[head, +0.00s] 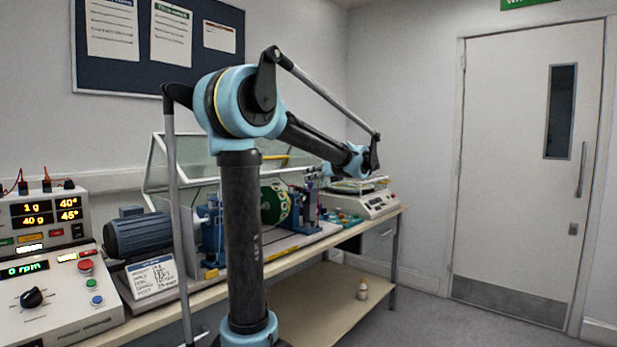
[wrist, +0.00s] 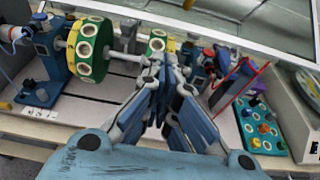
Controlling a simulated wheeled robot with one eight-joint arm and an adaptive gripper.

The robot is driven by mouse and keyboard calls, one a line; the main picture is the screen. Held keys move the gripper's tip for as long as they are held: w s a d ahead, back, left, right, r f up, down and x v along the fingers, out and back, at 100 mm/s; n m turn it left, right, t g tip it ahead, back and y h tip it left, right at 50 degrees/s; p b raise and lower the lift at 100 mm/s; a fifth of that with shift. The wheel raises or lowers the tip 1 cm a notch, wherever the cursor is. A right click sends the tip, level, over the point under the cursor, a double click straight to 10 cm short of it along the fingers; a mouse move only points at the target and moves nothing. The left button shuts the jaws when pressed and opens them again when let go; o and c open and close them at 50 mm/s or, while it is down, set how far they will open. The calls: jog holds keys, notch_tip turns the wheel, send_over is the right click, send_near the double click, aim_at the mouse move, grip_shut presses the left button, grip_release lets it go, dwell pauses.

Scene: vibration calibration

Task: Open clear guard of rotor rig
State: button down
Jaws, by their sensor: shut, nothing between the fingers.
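The clear guard (head: 190,160) is a see-through panel in a pale frame on the rotor rig. It looks raised and tilted, behind and above the rotor, though my arm hides part of it. A yellow bar (head: 278,157) shows across it. In the wrist view the guard (wrist: 255,22) spans the top right, its pale edge behind the rotor. The green rotor disc (head: 272,204) with white holes also shows in the wrist view (wrist: 88,46). My gripper (wrist: 166,62) is shut and empty, above the shaft between the two discs. In the head view its fingertips are hard to make out.
A blue-grey motor (head: 138,234) and a control box (head: 55,290) stand at the left of the bench. A scale (head: 365,198) and a teal tray of coloured pieces (wrist: 262,127) are to the right. Floor before the door is clear.

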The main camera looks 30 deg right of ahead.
aim_at(284, 169)
jog(key=w+a, duration=0.3)
jog(key=w, duration=0.6)
jog(key=shift+w+a, duration=0.15)
jog(key=shift+a, duration=0.1)
jog(key=shift+w+a+r, duration=0.15)
jog(key=shift+w+r, duration=0.2)
jog(key=shift+r, duration=0.2)
dwell(0.5)
